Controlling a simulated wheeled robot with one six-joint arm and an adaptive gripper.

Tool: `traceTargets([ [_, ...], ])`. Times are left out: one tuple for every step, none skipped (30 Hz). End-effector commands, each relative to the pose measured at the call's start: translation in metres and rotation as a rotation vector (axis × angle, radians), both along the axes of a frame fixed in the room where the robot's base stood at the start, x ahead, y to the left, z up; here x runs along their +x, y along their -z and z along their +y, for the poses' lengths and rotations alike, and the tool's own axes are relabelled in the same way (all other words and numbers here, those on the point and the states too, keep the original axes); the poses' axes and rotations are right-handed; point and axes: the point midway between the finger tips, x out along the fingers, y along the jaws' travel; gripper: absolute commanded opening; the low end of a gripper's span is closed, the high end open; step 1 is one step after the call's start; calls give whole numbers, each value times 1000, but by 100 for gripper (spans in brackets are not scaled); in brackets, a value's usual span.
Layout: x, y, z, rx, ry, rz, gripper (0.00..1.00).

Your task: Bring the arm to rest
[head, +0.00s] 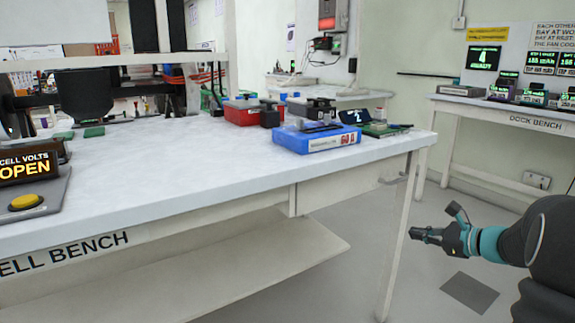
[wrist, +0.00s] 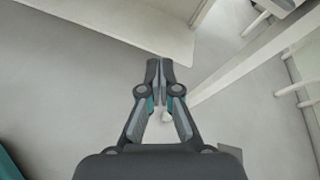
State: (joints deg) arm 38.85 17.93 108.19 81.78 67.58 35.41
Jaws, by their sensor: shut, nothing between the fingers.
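My gripper (head: 427,235) is at the lower right of the head view, at the end of my dark and teal arm. It points left, beside the white bench (head: 215,160) and lower than its top, over open floor. In the wrist view my gripper (wrist: 160,68) has its two fingertips together and holds nothing. A bench leg and the grey floor show beyond the fingers there.
A blue case (head: 318,141) and a red box (head: 243,114) stand on the bench, with a panel with a yellow button (head: 25,202) at left. The dock bench (head: 500,113) is at the back right. Grey floor (head: 340,225) lies between the benches.

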Motion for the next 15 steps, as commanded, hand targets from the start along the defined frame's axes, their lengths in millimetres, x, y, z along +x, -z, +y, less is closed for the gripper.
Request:
traceTargets([
  [-16,11,10,-96,-55,17,0],
  [-25,18,16,-158,-94,27,0],
  [-39,25,26,-243,-155,38,0],
  [-50,31,34,-307,-202,44,0],
  [-61,35,42,-373,-253,48,0],
  [-76,40,52,-461,-324,52,0],
  [-88,43,60,-525,-380,52,0],
  [-100,45,68,-590,-436,51,0],
  [-116,48,77,-676,-514,47,0],
  [-128,49,83,-739,-572,42,0],
  [-140,50,89,-800,-628,36,0],
  [-154,51,95,-877,-701,28,0],
  [-165,50,100,-933,-754,19,0],
  [-175,50,103,-988,-805,11,0],
  [-188,50,108,-1057,-874,-2,0],
])
